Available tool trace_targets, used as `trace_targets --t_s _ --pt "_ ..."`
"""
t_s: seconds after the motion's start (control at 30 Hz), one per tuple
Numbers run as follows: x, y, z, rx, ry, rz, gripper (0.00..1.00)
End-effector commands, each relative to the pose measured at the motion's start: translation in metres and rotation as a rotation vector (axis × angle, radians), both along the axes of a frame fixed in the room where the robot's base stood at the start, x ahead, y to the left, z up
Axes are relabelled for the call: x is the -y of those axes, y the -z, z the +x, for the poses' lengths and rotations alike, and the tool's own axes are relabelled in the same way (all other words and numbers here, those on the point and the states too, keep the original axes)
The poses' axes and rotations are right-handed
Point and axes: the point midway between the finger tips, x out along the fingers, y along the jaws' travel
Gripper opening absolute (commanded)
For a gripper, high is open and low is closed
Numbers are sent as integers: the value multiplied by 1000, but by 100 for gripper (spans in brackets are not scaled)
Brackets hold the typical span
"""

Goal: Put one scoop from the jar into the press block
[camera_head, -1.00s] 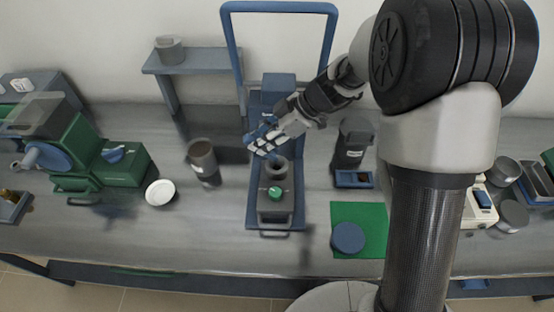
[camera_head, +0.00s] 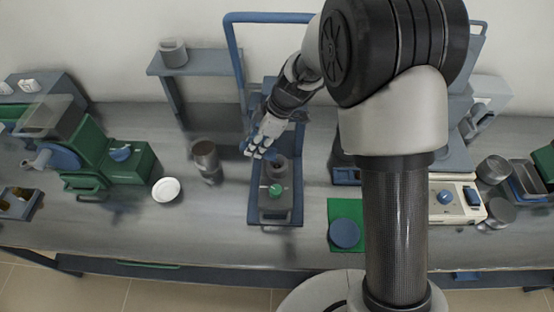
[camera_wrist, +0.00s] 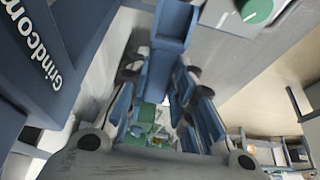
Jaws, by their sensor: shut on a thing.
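The press block (camera_head: 263,207) is a grey block with a round opening and a green knob, standing on the blue press base. Its green knob (camera_wrist: 257,11) shows at the top of the wrist view. My gripper (camera_head: 257,149) is just above and slightly left of the opening, at the press frame. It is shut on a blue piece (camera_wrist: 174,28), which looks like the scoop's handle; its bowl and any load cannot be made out. A dark grey open jar (camera_head: 206,158) stands on the bench left of the press; its contents are not clear.
The press's blue frame (camera_head: 233,58) rises close around my gripper. A white dish (camera_head: 166,189) and a green mill (camera_head: 110,165) stand to the left. A green mat (camera_head: 334,211) with a blue round lid (camera_head: 344,233) and a balance (camera_head: 455,205) are to the right.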

Motion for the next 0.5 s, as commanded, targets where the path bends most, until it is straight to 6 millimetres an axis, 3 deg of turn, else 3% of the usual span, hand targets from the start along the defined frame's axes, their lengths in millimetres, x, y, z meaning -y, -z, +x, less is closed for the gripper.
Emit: trace_targets --t_s 0.5 --pt "-7 3 -1 -8 -4 -121 0"
